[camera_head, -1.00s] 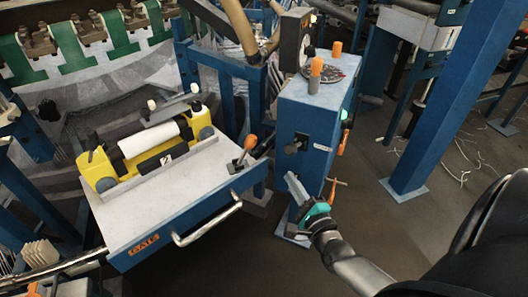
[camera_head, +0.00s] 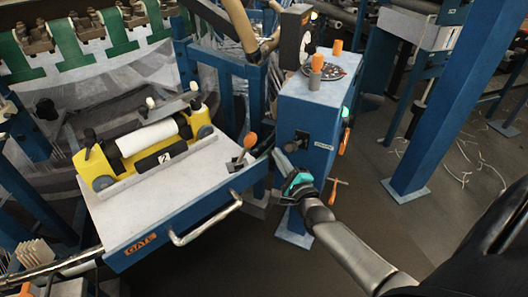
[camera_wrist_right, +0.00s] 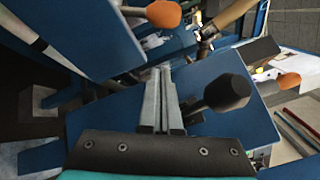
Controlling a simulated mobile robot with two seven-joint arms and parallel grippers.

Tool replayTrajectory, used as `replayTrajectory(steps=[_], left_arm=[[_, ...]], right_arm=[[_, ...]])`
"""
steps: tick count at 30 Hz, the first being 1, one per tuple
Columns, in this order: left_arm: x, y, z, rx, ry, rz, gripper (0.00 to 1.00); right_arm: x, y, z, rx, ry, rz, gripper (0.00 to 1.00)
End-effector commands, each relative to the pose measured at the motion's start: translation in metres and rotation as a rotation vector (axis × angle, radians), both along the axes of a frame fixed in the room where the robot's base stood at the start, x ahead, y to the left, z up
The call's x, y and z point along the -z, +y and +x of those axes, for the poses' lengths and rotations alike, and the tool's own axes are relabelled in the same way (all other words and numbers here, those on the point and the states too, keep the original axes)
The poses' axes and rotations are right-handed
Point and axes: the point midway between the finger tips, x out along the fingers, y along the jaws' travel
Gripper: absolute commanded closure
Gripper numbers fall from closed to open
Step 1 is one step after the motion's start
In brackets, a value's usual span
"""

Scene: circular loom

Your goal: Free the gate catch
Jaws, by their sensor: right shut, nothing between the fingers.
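The gate (camera_head: 225,180) is a blue-sided, grey-topped table with a GATE label and a metal bar handle (camera_head: 207,220). An orange-knobbed lever (camera_head: 243,154) stands at its right corner, beside the blue post (camera_head: 318,108). The lever's orange knob also shows in the right wrist view (camera_wrist_right: 163,14). A black knob (camera_head: 301,140) sticks out of the post face; it shows large in the wrist view (camera_wrist_right: 226,92). Which part is the catch is not marked. My right gripper (camera_head: 279,156) is shut and empty, its fingers (camera_wrist_right: 160,75) left of the black knob in the wrist view. My left gripper is out of view.
A yellow unit with a white roller (camera_head: 148,137) sits on the gate top. The post carries orange-capped knobs (camera_head: 337,46) on top and an orange T-handle (camera_head: 335,188) low on its right. Open floor (camera_head: 400,240) lies right of the post.

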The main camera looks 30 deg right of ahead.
Motion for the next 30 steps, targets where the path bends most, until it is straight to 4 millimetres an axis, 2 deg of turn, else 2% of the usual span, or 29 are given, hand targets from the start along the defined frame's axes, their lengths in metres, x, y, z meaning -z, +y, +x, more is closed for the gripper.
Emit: replayTrajectory(steps=[3, 9, 16, 30], left_arm=[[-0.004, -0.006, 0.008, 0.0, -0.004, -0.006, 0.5], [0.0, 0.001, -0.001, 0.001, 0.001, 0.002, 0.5], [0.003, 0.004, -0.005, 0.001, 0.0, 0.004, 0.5], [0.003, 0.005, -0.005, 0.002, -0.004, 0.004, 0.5]], right_arm=[[0.001, -0.004, 0.018, 0.001, -0.002, 0.001, 1.0], [-0.014, 0.018, 0.027, 0.001, -0.001, 0.005, 1.0], [-0.019, 0.028, 0.032, 0.001, 0.0, 0.0, 1.0], [-0.019, 0.029, 0.032, 0.001, 0.002, -0.004, 1.0]])
